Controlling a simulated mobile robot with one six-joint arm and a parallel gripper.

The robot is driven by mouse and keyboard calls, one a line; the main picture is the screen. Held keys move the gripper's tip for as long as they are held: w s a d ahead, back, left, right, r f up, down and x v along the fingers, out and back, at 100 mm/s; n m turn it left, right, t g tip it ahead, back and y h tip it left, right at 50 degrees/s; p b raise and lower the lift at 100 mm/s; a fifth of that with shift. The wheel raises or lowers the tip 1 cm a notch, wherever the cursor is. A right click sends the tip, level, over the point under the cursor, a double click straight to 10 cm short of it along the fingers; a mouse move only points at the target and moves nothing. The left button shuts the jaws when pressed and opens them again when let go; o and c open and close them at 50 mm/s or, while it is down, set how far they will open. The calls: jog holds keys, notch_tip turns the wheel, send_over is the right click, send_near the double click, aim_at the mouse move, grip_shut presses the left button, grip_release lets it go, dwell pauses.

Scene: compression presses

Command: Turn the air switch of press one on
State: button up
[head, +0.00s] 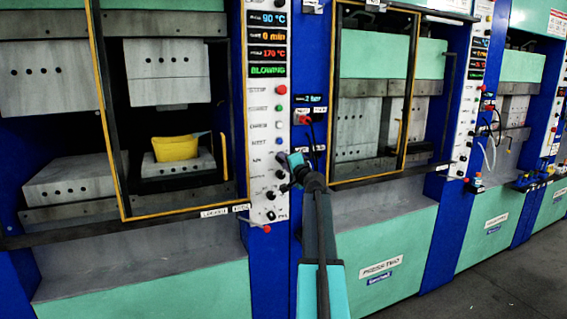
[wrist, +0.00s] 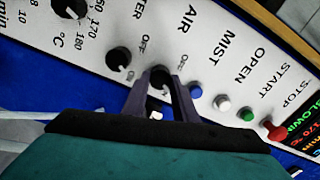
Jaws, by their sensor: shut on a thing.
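The control panel (head: 262,192) of the nearest press is a tall white strip. In the wrist view the air switch (wrist: 160,75) is a round black knob in line with the "AIR" label. My gripper (wrist: 166,86) has its dark fingers closed around this knob. In the head view my gripper (head: 283,159) reaches the panel from the right, below the coloured buttons, and covers the knob. An "OFF" label shows beside the knob; the fingers hide most of its face, so I cannot tell which way it points.
The heater knob (wrist: 118,60) is close on the left of my fingers. The blue mist button (wrist: 195,92) is close on the right, then white, green and red buttons. The press's yellow-edged door frame (head: 112,150) stands left of the panel. More presses line the right.

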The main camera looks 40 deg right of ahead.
jog(key=shift+m, duration=0.3)
jog(key=o, duration=1)
jog(key=shift+o, duration=0.2)
jog(key=shift+s, duration=0.15)
jog(key=b+v, duration=0.3)
jog(key=v, duration=1)
jog(key=shift+s, duration=0.25)
jog(key=shift+a, duration=0.15)
jog(key=shift+f, duration=0.1)
